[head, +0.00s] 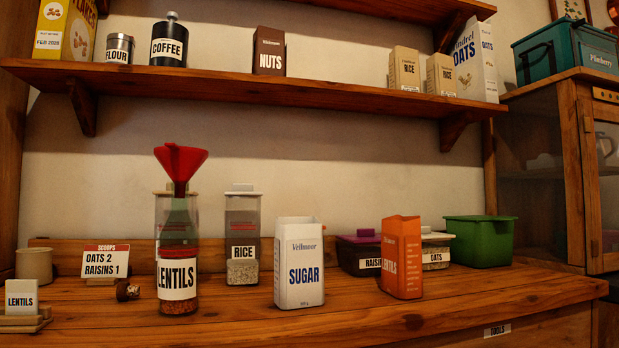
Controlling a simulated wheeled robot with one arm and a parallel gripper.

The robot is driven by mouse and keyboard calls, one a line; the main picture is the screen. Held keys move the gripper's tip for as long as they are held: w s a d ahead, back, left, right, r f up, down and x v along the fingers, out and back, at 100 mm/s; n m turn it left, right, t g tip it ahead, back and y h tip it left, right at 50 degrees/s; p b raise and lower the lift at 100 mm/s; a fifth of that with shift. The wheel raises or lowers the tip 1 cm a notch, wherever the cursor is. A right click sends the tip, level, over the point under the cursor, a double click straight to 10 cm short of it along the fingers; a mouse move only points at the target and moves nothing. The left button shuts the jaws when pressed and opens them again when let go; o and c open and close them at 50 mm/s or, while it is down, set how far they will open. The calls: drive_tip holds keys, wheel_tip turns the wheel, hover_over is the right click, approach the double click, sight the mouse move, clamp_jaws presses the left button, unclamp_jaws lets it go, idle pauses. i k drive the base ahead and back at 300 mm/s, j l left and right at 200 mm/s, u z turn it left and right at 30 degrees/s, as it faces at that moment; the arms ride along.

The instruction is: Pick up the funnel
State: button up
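The funnel (181,160) is red with a wide cone. It sits upright, spout down, in the top of a tall clear container (178,245) labelled LENTILS, at the left of the counter. A little reddish-brown fill lies at the bottom of this container. A pale lid edge shows behind the funnel's spout; I cannot tell how many vessels overlap there. The end of the spout is hard to make out. My gripper is not in view.
A white SUGAR carton (299,265), an orange lentils carton (402,258) and a RICE jar (242,235) stand to the right on the counter (350,315). A dark cork-like piece (127,290) lies at left. The upper shelf (250,82) overhangs behind. The front counter strip is clear.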

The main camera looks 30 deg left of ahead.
sight(181, 164)
drive_tip(key=u, duration=2.1)
